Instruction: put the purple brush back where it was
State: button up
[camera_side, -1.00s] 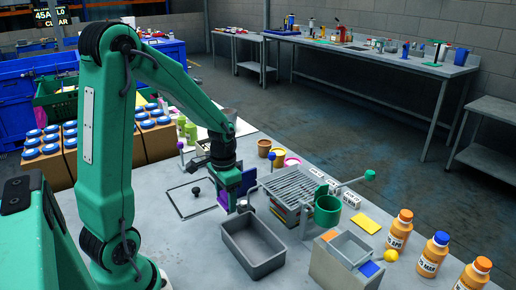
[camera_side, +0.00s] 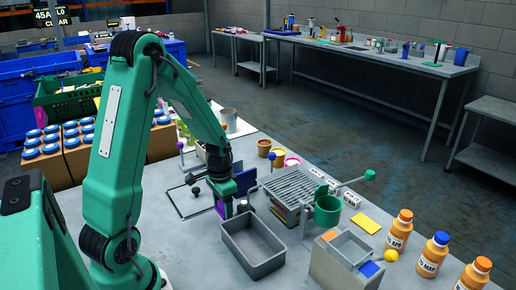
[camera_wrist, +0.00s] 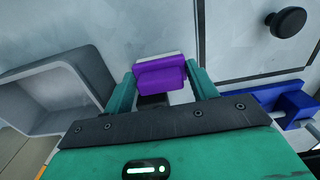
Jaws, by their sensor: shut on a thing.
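My gripper (camera_side: 228,196) is shut on the purple brush (camera_wrist: 162,74), which sits between the two green fingers in the wrist view. The brush has a pale strip along its far edge. In the side view only a bit of the purple brush (camera_side: 220,208) shows below the gripper, low over the table. I cannot tell whether it touches the table.
A grey tray (camera_side: 227,245) stands close in front of my gripper; it also shows in the wrist view (camera_wrist: 98,72). A dark blue bracket (camera_wrist: 292,110) is close on the other side. A black knob (camera_wrist: 287,22) sits on a framed plate. A slotted grey rack (camera_side: 295,185) stands to the right.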

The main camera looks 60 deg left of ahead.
aim_at(222, 204)
jog(key=shift+f, duration=0.2)
jog(key=o, duration=1)
jog(key=shift+r, duration=0.15)
jog(key=shift+r, duration=6)
